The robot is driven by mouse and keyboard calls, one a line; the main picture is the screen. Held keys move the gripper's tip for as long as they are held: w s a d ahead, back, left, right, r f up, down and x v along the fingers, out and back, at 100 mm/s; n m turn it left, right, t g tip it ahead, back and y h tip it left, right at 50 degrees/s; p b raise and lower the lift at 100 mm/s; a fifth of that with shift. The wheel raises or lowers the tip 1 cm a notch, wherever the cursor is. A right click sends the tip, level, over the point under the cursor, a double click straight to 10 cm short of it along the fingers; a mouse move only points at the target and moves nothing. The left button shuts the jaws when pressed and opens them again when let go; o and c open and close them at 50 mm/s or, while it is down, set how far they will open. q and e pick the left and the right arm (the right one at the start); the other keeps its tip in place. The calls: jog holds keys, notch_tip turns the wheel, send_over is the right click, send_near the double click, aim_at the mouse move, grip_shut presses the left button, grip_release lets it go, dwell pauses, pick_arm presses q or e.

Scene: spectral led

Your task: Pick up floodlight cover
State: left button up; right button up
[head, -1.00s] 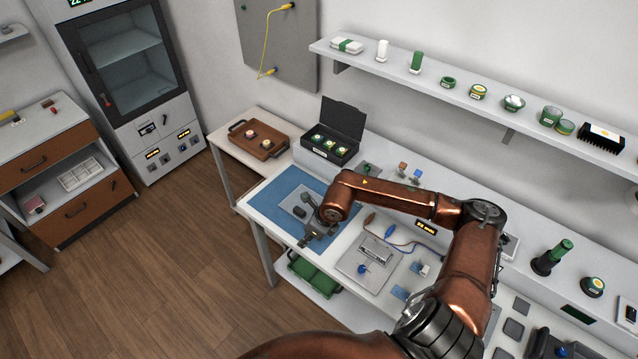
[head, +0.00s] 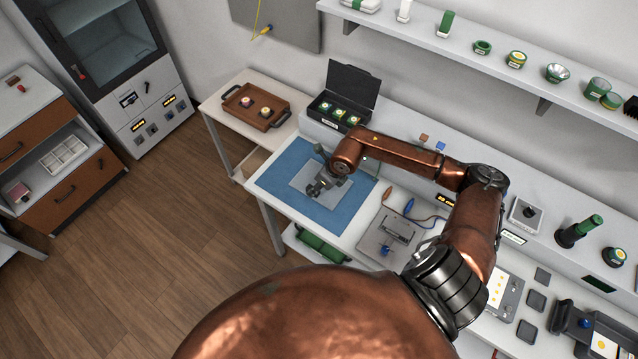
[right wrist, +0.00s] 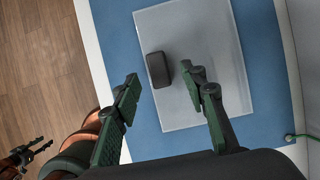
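A flat, pale translucent sheet (right wrist: 210,50), possibly the floodlight cover, lies on a blue mat (right wrist: 115,30). It also shows in the head view (head: 303,178). A small dark rounded block (right wrist: 157,70) sits on the sheet near its left side. My right gripper (right wrist: 162,82) is open and empty, its two fingers apart with the block just beyond and between their tips. In the head view the right gripper (head: 318,188) is over the sheet and hides part of it. My left gripper (right wrist: 38,146) shows small at the lower left of the wrist view, over the floor, fingers apart.
A black open box (head: 340,110) with green-rimmed pieces stands behind the mat. A brown tray (head: 255,107) is on the side table. A grey plate fixture (head: 385,240) with cables is right of the mat. A shelf (head: 480,75) runs along the wall.

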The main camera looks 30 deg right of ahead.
jog(key=x, duration=0.2)
jog(key=shift+w+a+f, duration=0.15)
jog(key=shift+w+f, duration=0.05)
jog(key=shift+f, duration=0.15)
jog(key=c, duration=0.7)
pick_arm(q)
jog(key=shift+w+d+r, duration=0.2)
jog(key=shift+w+r, duration=0.05)
jog(key=shift+w, duration=0.5)
pick_arm(e)
grip_shut()
